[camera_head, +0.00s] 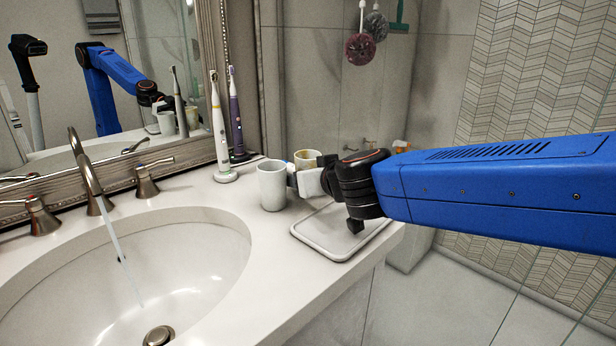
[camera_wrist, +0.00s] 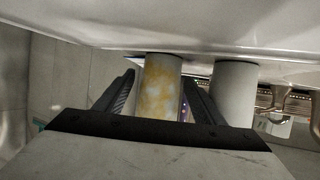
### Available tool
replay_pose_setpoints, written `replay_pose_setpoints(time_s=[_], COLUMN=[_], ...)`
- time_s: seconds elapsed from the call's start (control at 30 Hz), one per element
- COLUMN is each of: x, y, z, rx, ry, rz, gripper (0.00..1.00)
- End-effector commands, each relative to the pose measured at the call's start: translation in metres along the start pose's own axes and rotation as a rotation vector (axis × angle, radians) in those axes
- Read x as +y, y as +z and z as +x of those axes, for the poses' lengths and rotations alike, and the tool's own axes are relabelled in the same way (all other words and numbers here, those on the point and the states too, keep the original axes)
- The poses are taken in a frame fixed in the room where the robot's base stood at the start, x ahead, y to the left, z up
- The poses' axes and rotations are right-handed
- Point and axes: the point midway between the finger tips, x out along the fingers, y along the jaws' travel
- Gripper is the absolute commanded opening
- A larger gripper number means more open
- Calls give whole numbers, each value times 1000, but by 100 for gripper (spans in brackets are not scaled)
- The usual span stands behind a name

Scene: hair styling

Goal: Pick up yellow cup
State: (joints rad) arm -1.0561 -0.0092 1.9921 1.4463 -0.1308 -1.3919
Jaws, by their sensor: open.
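The yellow cup (camera_head: 307,155), mottled yellow and white, stands on the counter behind my gripper in the head view, so only its upper part shows. In the wrist view, which looks upside down, the yellow cup (camera_wrist: 160,100) appears between the two dark fingers. My gripper (camera_head: 306,179) is open and comes in from the right, low over the counter. Its fingers (camera_wrist: 160,78) show on either side of the cup, with a visible gap at least on the left. I cannot tell how deep the cup sits between them.
A white cup (camera_head: 271,188) stands close beside the gripper on the left; it also shows in the wrist view (camera_wrist: 234,92). A white tray (camera_head: 330,246) lies below my arm. Two electric toothbrushes (camera_head: 219,135) stand behind, and the sink basin (camera_head: 190,265) is at left.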

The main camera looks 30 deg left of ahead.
Motion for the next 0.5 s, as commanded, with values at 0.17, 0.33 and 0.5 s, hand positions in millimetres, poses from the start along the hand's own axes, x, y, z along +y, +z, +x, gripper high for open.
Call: replay_pose_setpoints(time_s=[0.17, 0.33, 0.5], x=[0, 0, 0], y=[0, 0, 0], z=[0, 0, 0], rx=[0, 0, 0], ry=[0, 0, 0], rz=[0, 1, 1], gripper=[46, 17, 17])
